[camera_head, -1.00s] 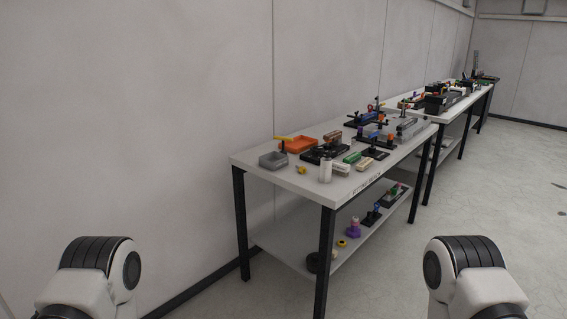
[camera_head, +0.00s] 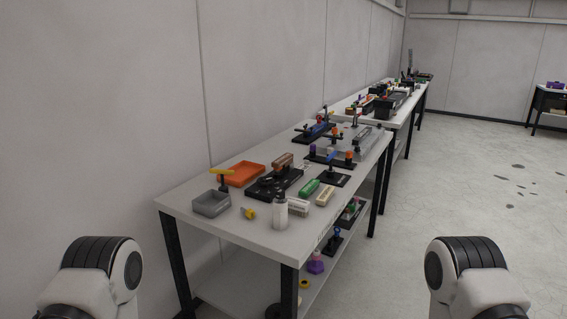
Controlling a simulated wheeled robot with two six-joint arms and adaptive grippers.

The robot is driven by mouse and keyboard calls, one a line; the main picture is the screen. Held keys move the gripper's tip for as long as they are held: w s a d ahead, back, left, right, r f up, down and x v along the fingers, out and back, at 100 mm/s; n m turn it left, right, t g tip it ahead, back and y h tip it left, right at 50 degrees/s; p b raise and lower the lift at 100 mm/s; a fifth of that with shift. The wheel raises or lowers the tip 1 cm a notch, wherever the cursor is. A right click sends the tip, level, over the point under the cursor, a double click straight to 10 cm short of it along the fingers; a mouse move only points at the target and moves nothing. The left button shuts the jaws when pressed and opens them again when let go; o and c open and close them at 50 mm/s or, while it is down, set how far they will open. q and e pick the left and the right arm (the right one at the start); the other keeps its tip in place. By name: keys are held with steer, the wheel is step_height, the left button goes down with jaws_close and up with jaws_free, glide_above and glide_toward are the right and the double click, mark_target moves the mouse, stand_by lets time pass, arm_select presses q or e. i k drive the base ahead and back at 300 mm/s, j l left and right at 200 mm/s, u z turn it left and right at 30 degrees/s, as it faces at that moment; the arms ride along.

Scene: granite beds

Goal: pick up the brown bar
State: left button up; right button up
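A brown bar (camera_head: 283,160) sits on the fitting bench, on or just behind a black fixture (camera_head: 262,190); I cannot tell exactly how it rests. It lies ahead of me, near the middle of the tabletop. Only rounded white and black parts of my two arms show at the lower left and lower right. Neither gripper shows, so both are outside the view and nothing of mine is near the bar.
The bench top (camera_head: 185,204) also holds an orange tray (camera_head: 240,176), a grey bin (camera_head: 211,205), a white bottle (camera_head: 280,212), a green block (camera_head: 309,188) and black fixtures. A second bench (camera_head: 347,104) stands behind. Open floor (camera_head: 450,180) lies to the right.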

mark_target(287, 158)
steer(key=i+l, duration=0.35)
steer(key=i+l+u, duration=0.15)
steer(key=i+l, duration=0.2)
steer(key=l, duration=0.25)
